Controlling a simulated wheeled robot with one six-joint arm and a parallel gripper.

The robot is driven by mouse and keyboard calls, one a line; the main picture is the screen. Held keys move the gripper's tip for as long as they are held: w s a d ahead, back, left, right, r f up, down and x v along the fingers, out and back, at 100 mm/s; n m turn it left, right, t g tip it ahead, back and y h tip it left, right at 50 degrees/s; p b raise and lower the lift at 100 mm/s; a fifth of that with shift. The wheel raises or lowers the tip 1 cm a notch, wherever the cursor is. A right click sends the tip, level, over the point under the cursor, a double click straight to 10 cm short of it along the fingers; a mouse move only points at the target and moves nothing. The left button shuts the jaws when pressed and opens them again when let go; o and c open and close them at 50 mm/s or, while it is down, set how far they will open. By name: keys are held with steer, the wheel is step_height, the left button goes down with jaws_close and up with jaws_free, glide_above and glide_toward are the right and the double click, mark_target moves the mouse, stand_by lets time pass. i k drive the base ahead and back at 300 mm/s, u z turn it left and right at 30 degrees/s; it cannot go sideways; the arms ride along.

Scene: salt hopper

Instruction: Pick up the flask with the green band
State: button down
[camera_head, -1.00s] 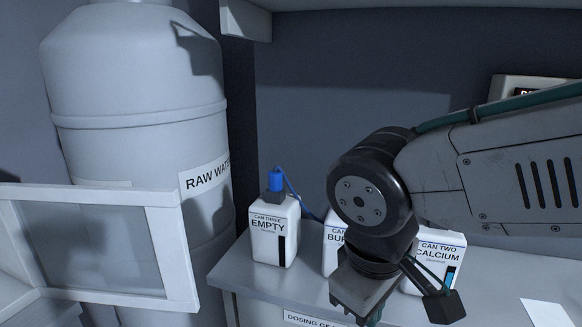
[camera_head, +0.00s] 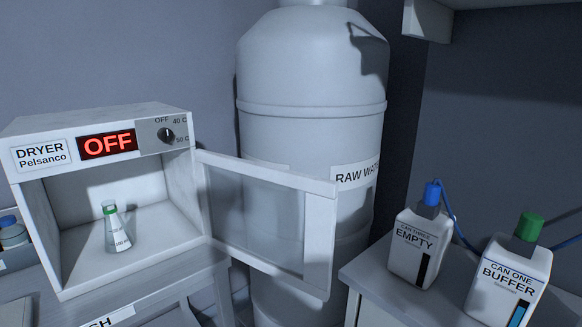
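The flask with the green band (camera_head: 116,230) stands upright inside the open dryer (camera_head: 100,185) at the left. It is a clear conical flask with markings on its side, and the green band is around its neck. It stands on the dryer's floor, apart from the walls. My gripper is not in view now.
The dryer door (camera_head: 268,222) is swung open to the right, a framed pane jutting forward. A raw water tank (camera_head: 310,75) stands behind it. Can three (camera_head: 417,248) and can one (camera_head: 510,280) stand at the right. A blue-capped bottle (camera_head: 12,235) is at the far left.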

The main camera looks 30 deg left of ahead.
mark_target(118, 238)
steer(key=u, duration=2.95)
steer(key=k, duration=1.05)
steer(key=u, duration=0.55)
steer(key=i, duration=1.8)
steer(key=z, duration=1.95)
steer(key=i, duration=0.75)
steer(key=z, duration=0.8)
